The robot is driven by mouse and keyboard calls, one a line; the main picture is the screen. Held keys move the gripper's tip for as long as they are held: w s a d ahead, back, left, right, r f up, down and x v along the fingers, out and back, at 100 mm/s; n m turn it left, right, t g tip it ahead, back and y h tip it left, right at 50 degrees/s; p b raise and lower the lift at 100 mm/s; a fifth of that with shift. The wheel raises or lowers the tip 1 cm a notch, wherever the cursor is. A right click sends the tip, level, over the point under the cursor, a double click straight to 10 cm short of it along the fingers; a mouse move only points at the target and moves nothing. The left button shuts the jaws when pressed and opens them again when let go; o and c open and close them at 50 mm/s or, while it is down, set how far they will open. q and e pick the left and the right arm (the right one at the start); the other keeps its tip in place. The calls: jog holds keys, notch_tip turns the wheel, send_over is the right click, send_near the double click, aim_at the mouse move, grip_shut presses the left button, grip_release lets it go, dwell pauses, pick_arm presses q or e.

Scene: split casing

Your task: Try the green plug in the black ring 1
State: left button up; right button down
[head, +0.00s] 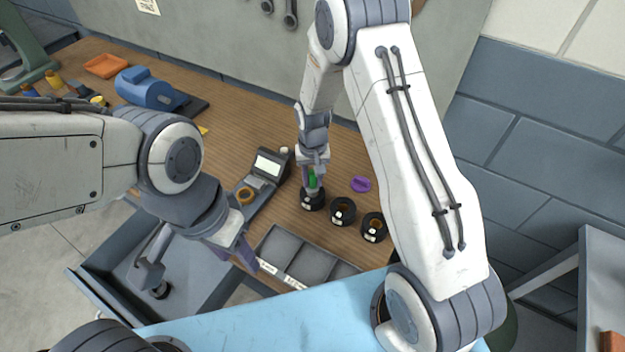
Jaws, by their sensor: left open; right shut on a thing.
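Three black rings with small white labels stand in a slanting row on the wooden bench: a left one (311,203), a middle one (343,213) and a right one (374,230). The label numbers are too small to read. My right gripper (313,176) is shut on the green plug (312,181) and points down over the left ring. The plug's lower end is at that ring's opening; how deep it sits I cannot tell. My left gripper (234,256) is open and empty, over the bench's front edge left of the tray.
A grey divided tray (278,246) lies at the bench's front edge. A device with a lit screen (267,166) and an orange ring (246,195) stand left of the black rings. A purple piece (360,184) lies behind them. An open grey drawer (203,268) is below left.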

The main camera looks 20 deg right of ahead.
jog(key=shift+r, duration=0.15)
jog(key=shift+r+p, duration=0.75)
jog(key=shift+r, duration=0.15)
jog(key=shift+r, duration=0.1)
jog(key=shift+r+p, duration=1.6)
jog(key=shift+r, duration=0.4)
